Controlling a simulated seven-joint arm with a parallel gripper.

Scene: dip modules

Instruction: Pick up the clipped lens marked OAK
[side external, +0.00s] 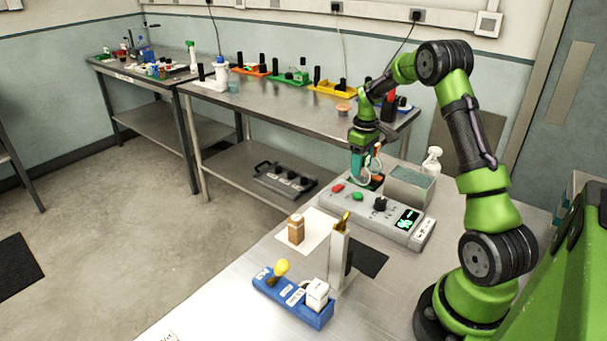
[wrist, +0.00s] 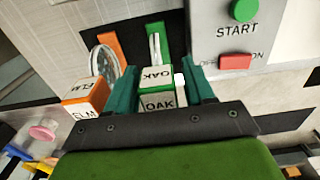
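The clipped lens marked OAK (wrist: 158,88) has a white block with green edges and OAK on two faces. Its green clip (wrist: 155,42) stands just beyond, with the lens seen nearly edge-on. My gripper (wrist: 163,75) has its two teal fingers on either side of the OAK block. The left finger is close against it and a narrow gap shows at the right, so the fingers look open. In the side view my gripper (side external: 364,168) is low behind the grey control box, and the lenses are mostly hidden. The ELM lens (wrist: 108,58), with an orange clip and block, is just left.
The control box (wrist: 238,35) with its green START button and red button lies close to the right finger. A grey bin (side external: 410,188) and a spray bottle (side external: 431,162) stand right of my gripper. A blue rack (side external: 293,300) is at the table's front.

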